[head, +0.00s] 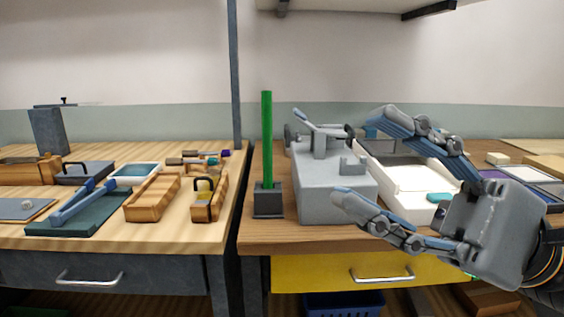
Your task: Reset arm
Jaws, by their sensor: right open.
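My right gripper (352,160) comes in from the right in the head view. Its two fingers are spread wide, with nothing between the tips that I can see it holding. It is in front of the grey machine block (325,185) and the white tray (405,180), and covers part of both. A green rod (266,135) stands upright in a dark square holder (268,202), to the left of the grey block and apart from my gripper. My left gripper is out of view.
The left bench holds wooden blocks (152,198), a blue-handled tool on a dark green board (95,218) and small boxes. A grey post (236,70) rises between the benches. A shelf (360,5) hangs above. A yellow drawer (320,276) is below the right bench.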

